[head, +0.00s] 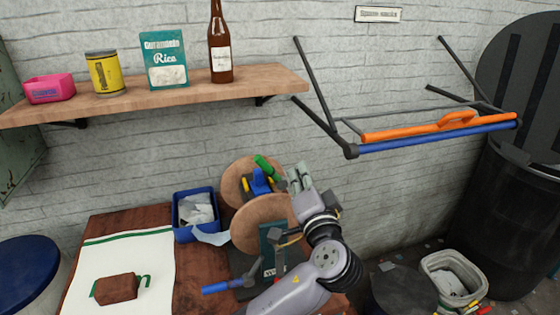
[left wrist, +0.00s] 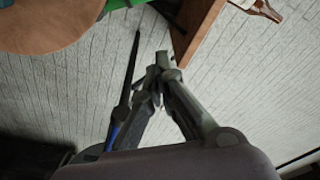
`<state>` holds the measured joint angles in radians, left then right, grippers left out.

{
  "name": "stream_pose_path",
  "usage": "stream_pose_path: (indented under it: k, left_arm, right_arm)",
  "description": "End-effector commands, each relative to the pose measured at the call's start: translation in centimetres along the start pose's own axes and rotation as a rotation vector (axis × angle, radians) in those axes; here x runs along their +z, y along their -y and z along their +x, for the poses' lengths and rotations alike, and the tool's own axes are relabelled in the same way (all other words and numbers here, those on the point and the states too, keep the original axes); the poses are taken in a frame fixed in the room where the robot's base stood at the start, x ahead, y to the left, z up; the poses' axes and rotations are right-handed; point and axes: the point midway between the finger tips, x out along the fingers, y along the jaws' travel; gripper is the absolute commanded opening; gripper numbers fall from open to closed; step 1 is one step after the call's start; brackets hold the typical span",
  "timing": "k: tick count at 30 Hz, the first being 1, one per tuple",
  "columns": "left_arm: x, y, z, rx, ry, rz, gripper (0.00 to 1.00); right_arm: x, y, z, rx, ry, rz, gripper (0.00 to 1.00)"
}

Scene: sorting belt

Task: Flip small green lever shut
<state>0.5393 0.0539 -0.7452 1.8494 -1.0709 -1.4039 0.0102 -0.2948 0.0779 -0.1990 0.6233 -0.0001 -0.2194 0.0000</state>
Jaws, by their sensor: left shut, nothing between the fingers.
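The small green lever (head: 266,167) sticks up at an angle from the device with round wooden discs (head: 262,216), above a blue and yellow part (head: 258,182). In the left wrist view a green piece, probably this lever (left wrist: 122,4), is cut off at the top edge. My left gripper (head: 297,176) is shut and empty, just right of the lever and apart from it in the head view. In the left wrist view its fingertips (left wrist: 163,62) are together, in front of the wall. The lever's base is partly hidden. My right gripper is not in view.
A blue bin (head: 181,234) with pale cloth or paper stands left of the discs. A blue-handled lever (head: 222,287) sits low in front. A wooden shelf (head: 150,100) with several goods is above; its underside leaves room over the device. A folded rack (head: 430,140) hangs right.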

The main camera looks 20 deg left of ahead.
Motion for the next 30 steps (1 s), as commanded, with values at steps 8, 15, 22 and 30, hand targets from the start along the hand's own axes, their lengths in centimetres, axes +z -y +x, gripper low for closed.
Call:
stream_pose_path:
  k: [8, 15, 22, 30]
  left_arm:
    - [-0.1, 0.3, 2.5, -0.002, 0.001, 0.005, 0.00]
    - [-0.2, 0.5, 7.7, -0.004, 0.001, 0.005, 0.00]
    - [1.6, 0.2, 9.5, 0.002, 0.001, 0.006, 0.00]
    - [3.6, 0.1, 8.7, 0.002, -0.001, 0.001, 0.00]
  right_arm:
    - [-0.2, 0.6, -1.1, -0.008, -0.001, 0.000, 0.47]
    - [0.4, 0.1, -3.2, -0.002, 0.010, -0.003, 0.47]
    - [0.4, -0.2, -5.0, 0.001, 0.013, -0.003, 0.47]
    - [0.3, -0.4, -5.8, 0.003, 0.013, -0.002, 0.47]
